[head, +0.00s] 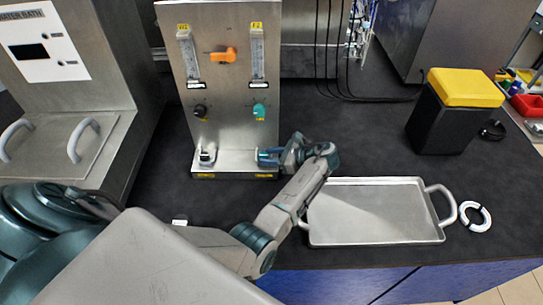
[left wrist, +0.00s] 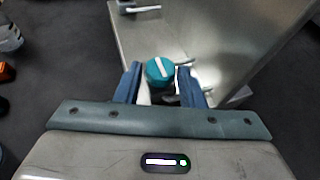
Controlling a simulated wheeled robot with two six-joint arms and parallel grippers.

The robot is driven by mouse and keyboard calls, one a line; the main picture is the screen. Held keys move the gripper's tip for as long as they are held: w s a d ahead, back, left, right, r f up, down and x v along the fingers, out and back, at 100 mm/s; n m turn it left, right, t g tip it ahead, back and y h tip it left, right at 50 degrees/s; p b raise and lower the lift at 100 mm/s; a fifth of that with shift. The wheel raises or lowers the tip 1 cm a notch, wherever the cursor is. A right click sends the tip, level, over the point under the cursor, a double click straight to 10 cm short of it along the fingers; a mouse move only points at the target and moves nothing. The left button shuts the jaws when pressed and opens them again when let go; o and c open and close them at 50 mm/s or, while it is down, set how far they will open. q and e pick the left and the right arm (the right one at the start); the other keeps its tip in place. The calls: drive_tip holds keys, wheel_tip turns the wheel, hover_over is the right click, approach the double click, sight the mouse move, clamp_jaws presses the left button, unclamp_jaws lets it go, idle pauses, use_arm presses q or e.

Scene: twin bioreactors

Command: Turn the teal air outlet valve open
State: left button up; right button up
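A round teal valve knob with a white bar across its top (left wrist: 160,70) shows in the left wrist view. It sits between the two blue fingers of my left gripper (left wrist: 160,88), with narrow gaps visible on both sides. Another teal knob (head: 259,111) is higher on the panel's right side. My left gripper looks open around the lower knob. My right gripper is not in view.
A black knob (head: 200,111) and an orange valve handle (head: 223,56) are on the panel. A dark-topped outlet (head: 207,153) stands at its lower left. A steel tray (head: 428,233) lies to the right, with a yellow-lidded black bin (head: 437,122) behind it.

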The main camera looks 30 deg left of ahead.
use_arm(q)
drive_tip(key=shift+o, duration=1.1)
drive_tip(key=shift+a, duration=0.1)
drive_tip(key=b+v, duration=0.4)
drive_tip(key=v, duration=0.6)
drive_tip(key=shift+d+r, duration=0.2)
drive_tip(key=shift+d, duration=0.15)
